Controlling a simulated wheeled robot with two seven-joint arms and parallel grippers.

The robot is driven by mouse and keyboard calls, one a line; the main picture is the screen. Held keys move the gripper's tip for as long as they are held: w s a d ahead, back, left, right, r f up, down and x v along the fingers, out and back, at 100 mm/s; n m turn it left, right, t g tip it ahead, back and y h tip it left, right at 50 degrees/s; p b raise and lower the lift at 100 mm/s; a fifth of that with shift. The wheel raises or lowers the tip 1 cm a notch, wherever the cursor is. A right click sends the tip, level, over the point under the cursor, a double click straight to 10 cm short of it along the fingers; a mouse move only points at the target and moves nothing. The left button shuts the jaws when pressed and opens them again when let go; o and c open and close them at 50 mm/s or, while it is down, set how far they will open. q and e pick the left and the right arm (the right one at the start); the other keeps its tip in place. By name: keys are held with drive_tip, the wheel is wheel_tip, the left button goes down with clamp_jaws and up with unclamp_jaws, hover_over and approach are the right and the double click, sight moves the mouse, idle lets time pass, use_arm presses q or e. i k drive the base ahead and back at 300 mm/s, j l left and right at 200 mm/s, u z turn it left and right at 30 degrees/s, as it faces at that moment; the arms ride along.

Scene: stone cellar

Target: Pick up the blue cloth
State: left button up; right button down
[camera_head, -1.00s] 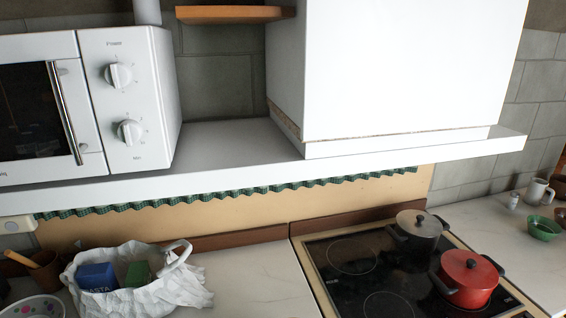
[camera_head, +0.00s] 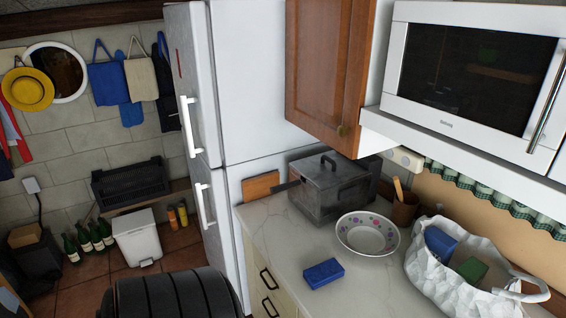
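A small blue rectangular block-like piece (camera_head: 323,273), which may be a folded cloth or a sponge, lies flat on the pale worktop (camera_head: 290,240) near its front edge. It is left of and in front of a flowered bowl (camera_head: 368,236). Blue items (camera_head: 108,82) also hang on the far wall at the left, beside a beige bag. Neither of my grippers shows in the head view.
A dark metal box-shaped pot (camera_head: 333,187) and a wooden utensil cup (camera_head: 404,210) stand behind the bowl. A crumpled white bag (camera_head: 440,272) holds packages at right. A fridge (camera_head: 215,150) borders the worktop. A dark rounded ribbed thing (camera_head: 170,295) is at the bottom left.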

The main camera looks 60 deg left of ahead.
sight(317, 277)
drive_tip(key=u, duration=1.55)
